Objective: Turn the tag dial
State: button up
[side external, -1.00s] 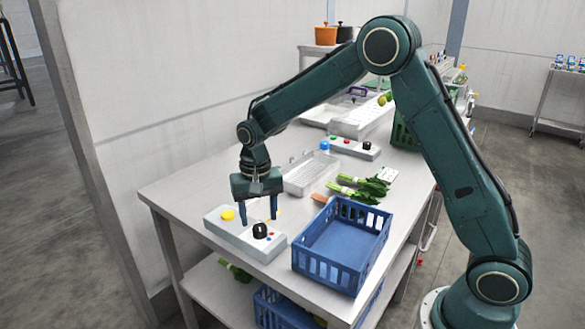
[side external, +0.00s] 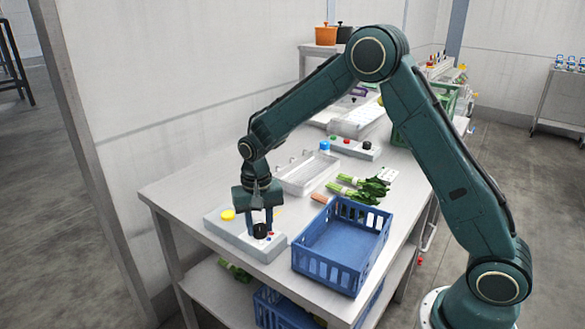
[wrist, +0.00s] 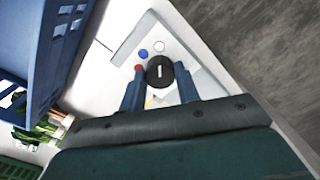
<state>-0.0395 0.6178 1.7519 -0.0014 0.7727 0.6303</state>
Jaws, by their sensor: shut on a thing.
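The dial (side external: 261,231) is a round black knob on a pale grey control box (side external: 222,226) at the front left of the table. My gripper (side external: 260,226) points down at it, with one finger on each side. In the wrist view, the dial (wrist: 160,71) sits between my two blue fingertips (wrist: 158,82), and a white mark runs along its top. My gripper is shut on the dial. A yellow button (side external: 227,215) is on the same box. Small blue, white and red round parts lie beside the dial in the wrist view.
A blue crate (side external: 322,271) stands just right of the control box. The table's front edge is close to the dial.

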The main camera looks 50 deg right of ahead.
jog(key=shift+n, duration=0.3)
jog(key=n, duration=0.8)
dwell(0.3)
dwell(0.4)
jog(key=o, duration=1)
jog(key=shift+r, duration=0.1)
